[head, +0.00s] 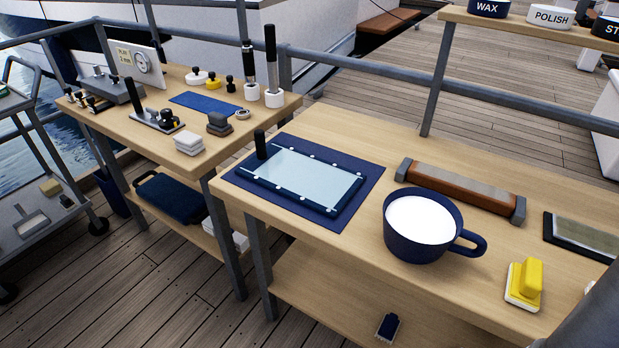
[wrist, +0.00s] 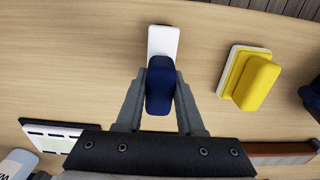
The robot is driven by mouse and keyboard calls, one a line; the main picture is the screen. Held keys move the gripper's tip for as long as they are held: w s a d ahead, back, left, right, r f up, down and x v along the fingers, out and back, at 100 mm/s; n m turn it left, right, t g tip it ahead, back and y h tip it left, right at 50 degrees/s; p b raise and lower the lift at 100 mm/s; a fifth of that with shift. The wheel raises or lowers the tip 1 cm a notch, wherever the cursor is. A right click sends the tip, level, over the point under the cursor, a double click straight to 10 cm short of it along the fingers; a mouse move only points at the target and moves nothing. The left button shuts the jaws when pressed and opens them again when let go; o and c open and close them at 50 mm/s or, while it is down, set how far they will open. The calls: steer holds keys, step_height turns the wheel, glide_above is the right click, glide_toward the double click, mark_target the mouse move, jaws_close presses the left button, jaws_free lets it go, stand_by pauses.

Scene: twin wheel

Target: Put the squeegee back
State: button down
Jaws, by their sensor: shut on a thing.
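My gripper (wrist: 160,98) is shut on a navy-and-white hand tool (wrist: 160,88), which looks like the squeegee. Its rounded navy handle is between the fingers, and its white part reaches beyond them, over the wooden tabletop. I cannot tell whether it touches the table. In the head view, my gripper is out of frame. A small white piece (head: 588,288) shows at the right edge beside my arm; I cannot tell whether it is the same tool. A blue-framed glass panel (head: 305,178) lies on a navy mat (head: 362,205) on the near table.
A yellow-handled white block (head: 525,284) lies beside the held tool, close on its right in the wrist view (wrist: 250,75). A navy mug (head: 425,225) of white liquid, a brown bar (head: 460,186) and a dark-framed pad (head: 580,238) crowd the table. A labelled shelf (head: 530,23) stands behind.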

steer(key=shift+f+b, duration=0.3)
steer(key=shift+f, duration=0.1)
steer(key=shift+c, duration=0.6)
jaws_free()
steer(key=shift+r, duration=0.1)
step_height(320, 180, up, 17)
steer(key=p, duration=0.4)
steer(key=shift+r+p, duration=0.15)
steer(key=shift+p, duration=0.15)
